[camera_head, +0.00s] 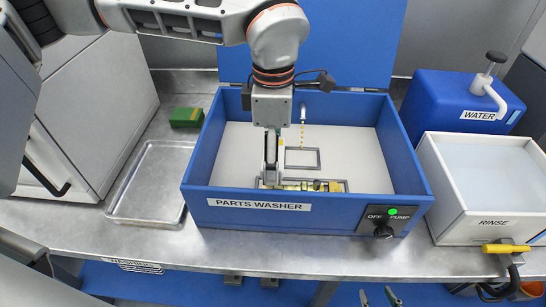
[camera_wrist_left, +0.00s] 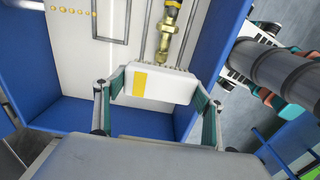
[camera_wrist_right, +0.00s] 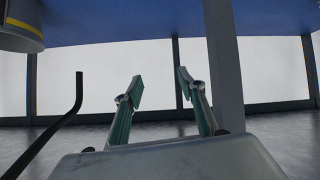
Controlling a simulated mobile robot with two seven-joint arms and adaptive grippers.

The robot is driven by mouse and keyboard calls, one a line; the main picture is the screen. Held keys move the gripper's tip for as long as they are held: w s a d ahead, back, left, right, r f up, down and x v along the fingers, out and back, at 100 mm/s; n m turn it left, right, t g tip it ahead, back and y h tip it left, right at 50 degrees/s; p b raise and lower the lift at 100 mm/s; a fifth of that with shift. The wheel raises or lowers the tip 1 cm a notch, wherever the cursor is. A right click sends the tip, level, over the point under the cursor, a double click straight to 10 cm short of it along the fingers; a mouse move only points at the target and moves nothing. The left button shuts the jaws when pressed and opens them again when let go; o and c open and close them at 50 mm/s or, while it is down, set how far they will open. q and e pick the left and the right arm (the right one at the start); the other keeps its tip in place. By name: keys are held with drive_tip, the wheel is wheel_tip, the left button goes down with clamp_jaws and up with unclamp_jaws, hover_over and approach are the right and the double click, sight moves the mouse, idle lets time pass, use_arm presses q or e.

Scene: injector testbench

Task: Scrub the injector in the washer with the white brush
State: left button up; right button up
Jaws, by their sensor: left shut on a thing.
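My left gripper (camera_head: 271,178) reaches down into the blue parts washer (camera_head: 228,203). In the left wrist view it is shut on the white brush (camera_wrist_left: 175,88), a white block with a yellow stripe. The brass-coloured injector (camera_head: 312,185) lies low in the washer, to the right of my left fingertips in the head view. It also shows in the left wrist view (camera_wrist_left: 166,40), with its end close to the brush; I cannot tell whether they touch. My right gripper (camera_wrist_right: 160,85) is open and empty; its fingertips show at the bottom of the head view (camera_head: 379,296), below the table's front edge.
A metal tray (camera_head: 112,202) and a green block (camera_head: 186,117) are left of the washer. A blue water container (camera_head: 448,103) and a white rinse bin (camera_head: 460,208) stand on the right. The pump light (camera_head: 404,211) is green. Yellow drops (camera_head: 302,133) show below the spout.

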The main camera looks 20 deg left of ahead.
use_arm(q)
wheel_tip(320, 180, up, 4)
drive_tip(key=shift+r+p, duration=0.1)
drive_tip(key=shift+p, duration=1)
wheel_tip(320, 180, up, 4)
drive_tip(key=shift+r+p, duration=0.15)
drive_tip(key=shift+p, duration=0.8)
drive_tip(key=shift+r, duration=0.75)
use_arm(e)
drive_tip(key=shift+s+d+r+h, duration=0.2)
drive_tip(key=shift+s+d+r, duration=0.15)
drive_tip(key=shift+d, duration=0.15)
drive_tip(key=shift+s+d+r+h, duration=0.2)
drive_tip(key=shift+s+d+r, duration=0.15)
drive_tip(key=shift+d, duration=0.15)
drive_tip(key=shift+a, duration=0.15)
